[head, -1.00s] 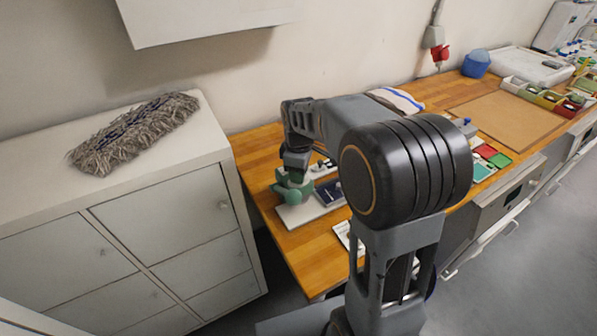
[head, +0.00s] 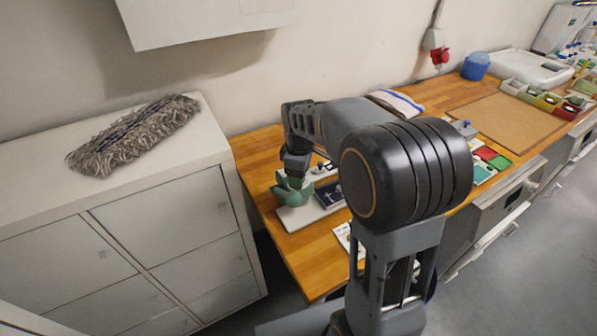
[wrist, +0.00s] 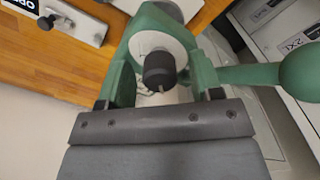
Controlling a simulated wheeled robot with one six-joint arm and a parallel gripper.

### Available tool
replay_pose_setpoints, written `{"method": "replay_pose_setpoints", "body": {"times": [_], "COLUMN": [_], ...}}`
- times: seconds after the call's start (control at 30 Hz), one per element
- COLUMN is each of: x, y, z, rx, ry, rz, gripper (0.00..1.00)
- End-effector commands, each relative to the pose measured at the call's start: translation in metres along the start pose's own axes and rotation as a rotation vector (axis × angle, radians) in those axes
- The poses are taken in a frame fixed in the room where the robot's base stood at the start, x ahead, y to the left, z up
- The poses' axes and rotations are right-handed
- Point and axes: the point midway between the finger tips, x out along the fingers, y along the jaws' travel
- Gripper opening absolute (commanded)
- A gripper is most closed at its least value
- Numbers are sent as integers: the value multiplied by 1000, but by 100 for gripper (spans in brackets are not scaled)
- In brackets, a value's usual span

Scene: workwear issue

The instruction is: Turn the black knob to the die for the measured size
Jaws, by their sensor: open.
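The black knob (wrist: 159,70) sits in front of a round white disc (wrist: 155,45) on a green hand press (wrist: 203,70) in the wrist view. A green lever with a ball end (wrist: 300,71) reaches to the right. In the head view the press (head: 293,193) stands on a pale base at the table's left end, and its knob cannot be made out. My gripper (head: 295,165) is just above the press there. In the wrist view my gripper (wrist: 160,99) is open, its dark tips on either side of the knob and apart from it. Markings on the disc are not readable.
A metal plate with a small dark knob (wrist: 74,18) lies on the wooden table (wrist: 60,65) beside the press. A white cabinet (head: 170,225) with a grey mop head (head: 135,132) stands left. A brown board (head: 508,120) and bins (head: 545,97) are farther right.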

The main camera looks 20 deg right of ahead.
Motion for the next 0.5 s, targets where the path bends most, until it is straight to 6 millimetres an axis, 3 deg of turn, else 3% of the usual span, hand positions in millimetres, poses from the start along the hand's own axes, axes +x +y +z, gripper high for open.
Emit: {"method": "replay_pose_setpoints", "body": {"times": [0.17,0.5], "x": [-12,-78], "y": [1,0], "z": [0,0], "rx": [0,0], "ry": [2,3], "rz": [4,4], "gripper": [59,59]}}
